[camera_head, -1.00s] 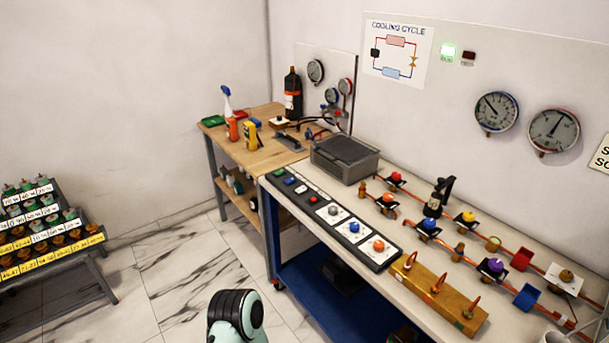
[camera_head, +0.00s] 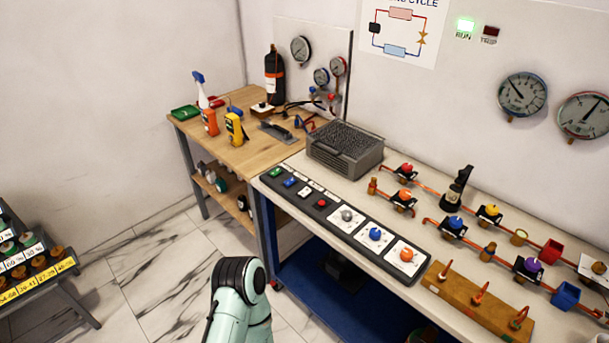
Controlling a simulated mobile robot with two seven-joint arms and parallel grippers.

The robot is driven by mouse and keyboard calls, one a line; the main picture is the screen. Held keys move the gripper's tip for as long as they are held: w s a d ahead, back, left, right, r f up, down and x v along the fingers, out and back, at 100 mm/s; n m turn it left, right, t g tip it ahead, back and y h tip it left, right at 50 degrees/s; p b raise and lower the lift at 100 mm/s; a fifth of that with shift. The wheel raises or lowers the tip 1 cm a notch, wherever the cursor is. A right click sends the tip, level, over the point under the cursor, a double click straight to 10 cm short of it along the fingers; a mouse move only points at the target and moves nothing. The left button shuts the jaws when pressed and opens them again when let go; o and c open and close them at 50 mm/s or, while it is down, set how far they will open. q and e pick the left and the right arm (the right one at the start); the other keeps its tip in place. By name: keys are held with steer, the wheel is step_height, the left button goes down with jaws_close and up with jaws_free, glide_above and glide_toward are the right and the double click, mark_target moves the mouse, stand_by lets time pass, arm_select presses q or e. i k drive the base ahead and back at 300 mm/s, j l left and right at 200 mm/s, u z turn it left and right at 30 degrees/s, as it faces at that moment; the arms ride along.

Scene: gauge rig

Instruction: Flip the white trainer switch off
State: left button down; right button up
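The black trainer panel (camera_head: 329,216) lies along the front edge of the long bench. At its far left end is a row of small controls: a green one (camera_head: 276,172), a blue one (camera_head: 289,182), a white one (camera_head: 305,191) and a red one (camera_head: 321,203). The white switch is small, and I cannot tell which way it is tipped. A mint and black link of my arm (camera_head: 239,300) rises at the bottom, in front of the bench and apart from the panel. Neither gripper is in view.
On the same panel sit grey, blue and orange knobs (camera_head: 405,255). A grey ribbed box (camera_head: 345,149) stands behind the panel, and a wooden block with copper pegs (camera_head: 478,302) is at its right. A green RUN lamp (camera_head: 465,25) glows on the wall. Open floor lies left.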

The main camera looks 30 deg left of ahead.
mark_target(306, 192)
steer(key=i+j+z, duration=0.15)
steer(key=j, duration=0.55)
steer(key=j+z, duration=0.2)
steer(key=j, duration=0.45)
steer(key=i, duration=0.05)
